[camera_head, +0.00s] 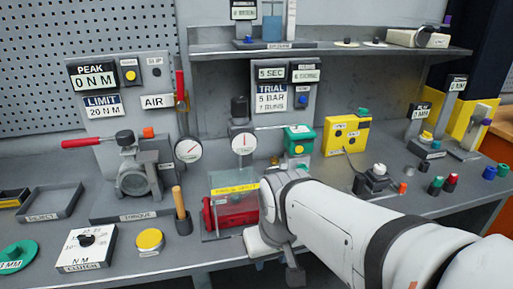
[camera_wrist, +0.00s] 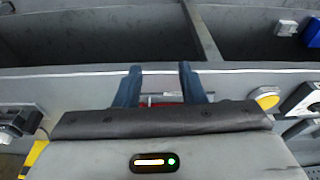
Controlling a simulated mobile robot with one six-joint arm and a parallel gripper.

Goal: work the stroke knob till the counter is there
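No knob readable as the stroke knob shows; small labels are too blurred. A central panel (camera_head: 283,92) has small displays on top, one reading 5 SEC, a TRIAL 5 BAR card and a blue button (camera_head: 302,101). I cannot tell which display is the counter. Below it stands a gauge (camera_head: 243,143) and a clear guard with a yellow strip (camera_head: 234,188) over a red body (camera_head: 208,213). My gripper (camera_wrist: 160,85) shows two blue fingers apart, with a sliver of red and white between them. In the head view its fingers are hidden by my white wrist, beside the guard.
Left are the PEAK and LIMIT panel (camera_head: 118,85), a red-handled rig (camera_head: 130,165), a yellow button (camera_head: 150,241) and a clutch dial (camera_head: 85,248). A green-topped unit (camera_head: 299,140) and yellow box (camera_head: 347,136) stand behind my arm. Small coloured caps lie at right.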

